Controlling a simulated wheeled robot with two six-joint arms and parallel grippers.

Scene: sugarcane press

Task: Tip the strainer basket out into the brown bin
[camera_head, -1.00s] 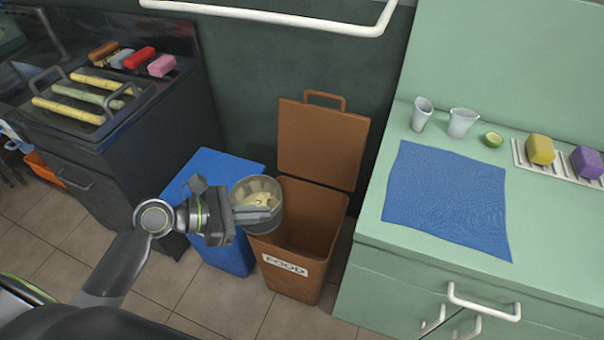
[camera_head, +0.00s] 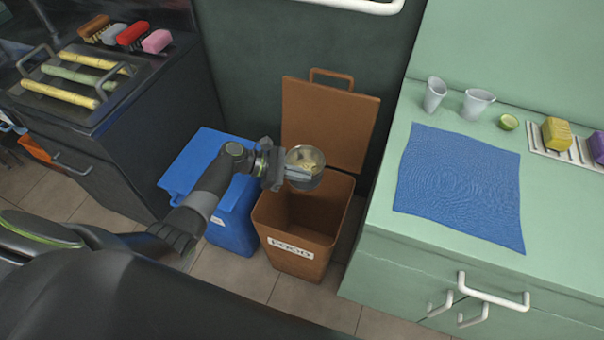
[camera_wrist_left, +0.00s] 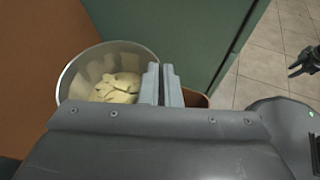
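The strainer basket (camera_head: 320,180) is a round metal bowl with pale yellow pieces inside. It is over the back of the brown bin's opening, its mouth facing mostly up. My left gripper (camera_head: 290,174) comes from the left and is shut on the basket's side. In the left wrist view, the fingers (camera_wrist_left: 161,85) are close together at the right side of the basket (camera_wrist_left: 72,82), and the pieces (camera_wrist_left: 118,88) lie inside. The brown bin (camera_head: 275,223) stands on the floor with its lid (camera_head: 330,120) up behind. My right gripper (camera_wrist_left: 303,63) seems to show small and dark at the wrist view's right edge.
A blue bin (camera_head: 230,222) stands left of the brown one. A green counter with a blue mat (camera_head: 460,185), cups and a cut lime is close on the right. A dark cabinet (camera_head: 130,150) with yellow and green canes on top is at the left.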

